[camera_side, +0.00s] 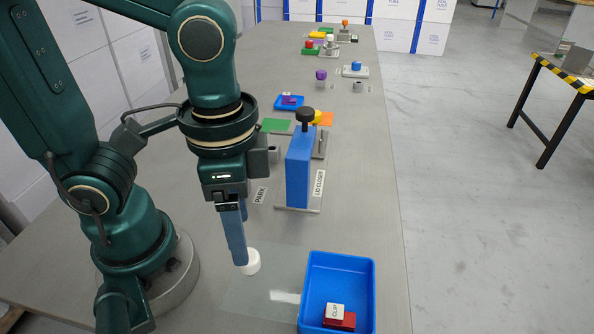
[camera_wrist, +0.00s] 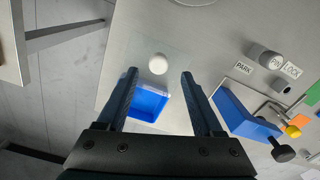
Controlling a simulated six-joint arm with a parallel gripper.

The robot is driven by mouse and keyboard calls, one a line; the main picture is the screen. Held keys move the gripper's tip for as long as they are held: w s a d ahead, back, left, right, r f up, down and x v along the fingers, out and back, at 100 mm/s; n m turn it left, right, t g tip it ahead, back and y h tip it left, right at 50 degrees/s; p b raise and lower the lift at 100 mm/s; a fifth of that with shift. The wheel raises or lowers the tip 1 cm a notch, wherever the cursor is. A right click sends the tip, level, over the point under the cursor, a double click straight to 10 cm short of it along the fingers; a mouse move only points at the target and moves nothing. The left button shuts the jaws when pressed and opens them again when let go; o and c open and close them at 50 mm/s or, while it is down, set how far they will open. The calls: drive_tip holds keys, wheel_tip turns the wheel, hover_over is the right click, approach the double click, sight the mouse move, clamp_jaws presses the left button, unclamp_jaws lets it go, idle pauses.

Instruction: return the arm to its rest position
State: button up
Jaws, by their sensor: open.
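My gripper (camera_side: 238,262) points down over the near part of the bench, and its fingers look blue in the side view. In the wrist view my gripper (camera_wrist: 158,76) shows its two fingers well apart with nothing held between them. A small white round piece (camera_side: 251,262) is right beside the fingertips in the side view, partly hidden by them. It also shows in the wrist view (camera_wrist: 158,63), between and slightly beyond the tips. Whether the fingers touch it I cannot tell.
A blue tray (camera_side: 341,262) holds a white CLIP block (camera_side: 335,311) on a red piece. A blue press (camera_side: 299,170) with a black knob stands on a plate marked LID CLOSER. A PARK label (camera_side: 260,195) lies nearby. Several small fixtures line the bench farther back.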

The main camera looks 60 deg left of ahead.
drive_tip(key=w+a+r+n+t, duration=0.3)
drive_tip(key=a+n+t, duration=0.2)
drive_tip(key=a, duration=0.1)
drive_tip(key=shift+w+a+r+t, duration=0.3)
drive_tip(key=shift+w+a, duration=0.05)
